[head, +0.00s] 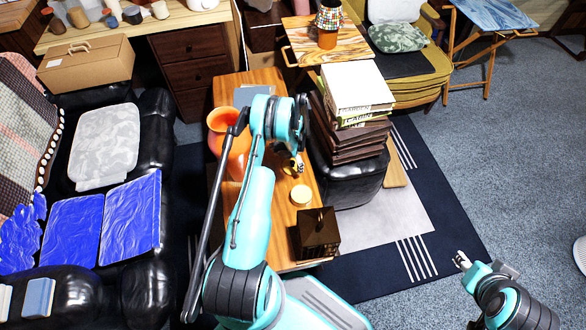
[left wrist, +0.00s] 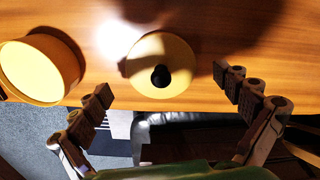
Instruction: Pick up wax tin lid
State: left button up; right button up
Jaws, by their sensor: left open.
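The wax tin lid (left wrist: 160,65), a round pale yellow disc with a black knob, lies on the wooden table in the left wrist view. My left gripper (left wrist: 170,97) is open and empty, its fingers spread on either side of the lid's near edge and apart from it. A round yellow tin (left wrist: 38,72) stands left of the lid; it also shows in the head view (head: 301,195). In the head view my left gripper (head: 294,167) is over the table just beyond the tin and largely hides the lid. My right gripper (head: 460,259) is at the lower right, away from the table.
On the wooden table (head: 256,78) stand an orange vase (head: 228,150) and a dark box-like lantern (head: 318,234). A tall stack of books (head: 352,95) rises on a black ottoman (head: 350,183) close to the right. A black sofa with blue cushions (head: 130,220) is at the left.

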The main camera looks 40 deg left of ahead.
pick_arm(q)
jog(key=shift+f, duration=0.65)
jog(key=shift+r, duration=0.1)
jog(key=shift+c, duration=1.3)
jog(key=c, duration=2)
pick_arm(e)
jog(key=shift+f, duration=0.2)
pick_arm(q)
jog(key=shift+r, duration=0.1)
